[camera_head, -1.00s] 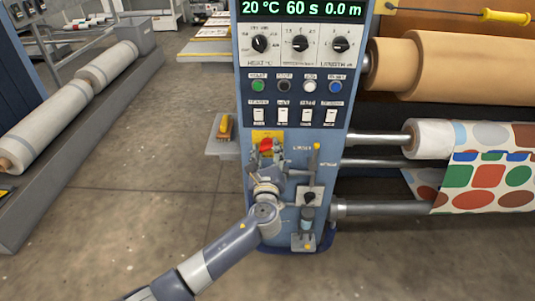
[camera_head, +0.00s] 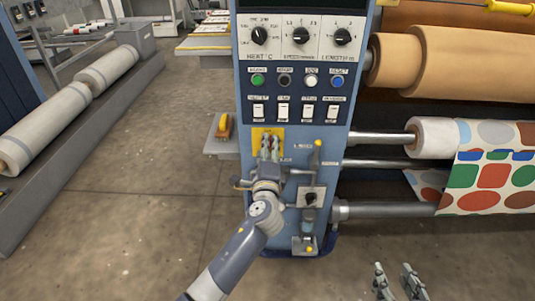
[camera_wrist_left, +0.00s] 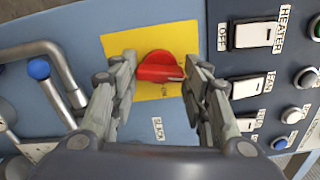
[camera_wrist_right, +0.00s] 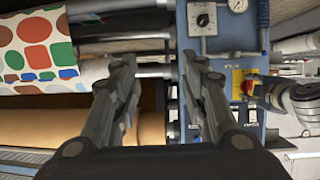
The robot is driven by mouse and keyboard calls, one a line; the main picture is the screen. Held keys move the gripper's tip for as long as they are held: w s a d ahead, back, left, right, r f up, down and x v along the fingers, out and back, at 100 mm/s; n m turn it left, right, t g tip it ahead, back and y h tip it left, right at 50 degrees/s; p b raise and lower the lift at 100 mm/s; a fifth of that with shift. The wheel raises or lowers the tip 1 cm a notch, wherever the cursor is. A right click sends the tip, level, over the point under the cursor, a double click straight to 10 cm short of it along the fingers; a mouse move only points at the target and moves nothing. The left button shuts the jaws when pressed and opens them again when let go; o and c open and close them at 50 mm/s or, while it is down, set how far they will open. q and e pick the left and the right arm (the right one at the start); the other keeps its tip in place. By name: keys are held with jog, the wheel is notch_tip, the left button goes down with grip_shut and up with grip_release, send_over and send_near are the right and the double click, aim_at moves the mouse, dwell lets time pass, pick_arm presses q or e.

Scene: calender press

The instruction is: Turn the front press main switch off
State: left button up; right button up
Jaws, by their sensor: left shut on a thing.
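The main switch is a red rotary knob (camera_wrist_left: 160,68) on a yellow plate (camera_wrist_left: 118,45) on the front of the press. My left gripper (camera_head: 268,147) reaches it from below, with one finger on each side and shut on the knob's handle. In the left wrist view the handle lies across the gap between the fingertips; in the head view the gripper hides the knob. The press display (camera_head: 300,6) at the top is dark. My right gripper (camera_head: 396,270) is open and empty at the lower right, over the floor and apart from the press.
Above the switch are rocker switches (camera_head: 283,112), push buttons (camera_head: 284,81) and dials (camera_head: 300,35). Rollers with patterned fabric (camera_head: 490,175) stick out to the right.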

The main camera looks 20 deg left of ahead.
pick_arm(q)
jog(key=shift+f+n+b, duration=0.1)
jog(key=shift+n+b, duration=0.35)
jog(key=shift+n, duration=0.95)
pick_arm(e)
jog(key=shift+w+a+r+t+y, duration=0.2)
jog(key=shift+w+r+t, duration=0.25)
jog(key=shift+r, duration=0.45)
jog(key=shift+w+a+r+t+y, duration=0.15)
jog(key=shift+w+a+r+t, duration=0.15)
jog(key=shift+r+t, duration=0.45)
jog(key=shift+w+a+r+t+y, duration=0.15)
jog(key=shift+w+r+t, duration=0.25)
jog(key=shift+r, duration=0.6)
pick_arm(q)
jog(key=o, duration=1.1)
jog(key=shift+c, duration=0.2)
jog(key=v, duration=1.2)
pick_arm(e)
jog(key=shift+s, duration=0.1)
